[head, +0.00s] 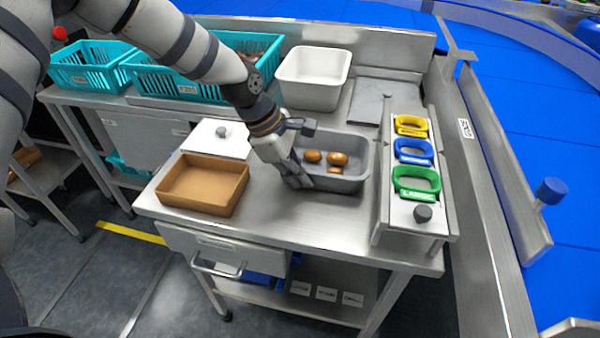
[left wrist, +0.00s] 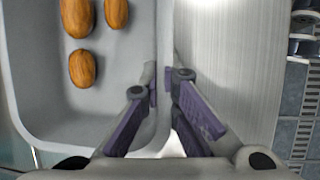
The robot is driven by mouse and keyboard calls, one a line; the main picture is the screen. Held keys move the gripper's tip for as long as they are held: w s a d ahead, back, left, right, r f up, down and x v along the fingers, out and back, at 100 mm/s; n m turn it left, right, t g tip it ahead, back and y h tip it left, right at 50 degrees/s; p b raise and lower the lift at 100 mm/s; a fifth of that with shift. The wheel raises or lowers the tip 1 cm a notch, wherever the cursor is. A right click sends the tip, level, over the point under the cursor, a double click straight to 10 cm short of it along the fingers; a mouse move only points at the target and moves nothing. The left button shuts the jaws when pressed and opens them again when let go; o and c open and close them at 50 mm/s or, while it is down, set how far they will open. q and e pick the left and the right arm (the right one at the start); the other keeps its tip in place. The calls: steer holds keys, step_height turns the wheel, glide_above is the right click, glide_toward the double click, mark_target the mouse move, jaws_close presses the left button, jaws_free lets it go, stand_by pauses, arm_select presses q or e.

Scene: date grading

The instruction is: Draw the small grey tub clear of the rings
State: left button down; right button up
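The small grey tub (head: 357,150) stands on the steel table and holds three brown dates (head: 338,159). Its right side is close to the stand with the rings: yellow (head: 411,126), blue (head: 413,152) and green (head: 416,184). My left gripper (head: 299,180) is at the tub's near-left part in the head view. In the left wrist view its fingers (left wrist: 163,85) straddle the tub's wall (left wrist: 164,40), one inside and one outside, and look closed on it. The dates (left wrist: 82,69) lie apart from the fingers. My right gripper is not in view.
A brown tray (head: 205,206) stands left of the tub, with a white lidded box (head: 212,140) behind it. A white bin (head: 313,78) and teal crates (head: 180,84) are at the back. The table front (head: 310,222) is clear.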

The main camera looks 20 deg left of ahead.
arm_select(q)
steer(key=c, duration=1.7)
jaws_free()
steer(key=v, duration=1.2)
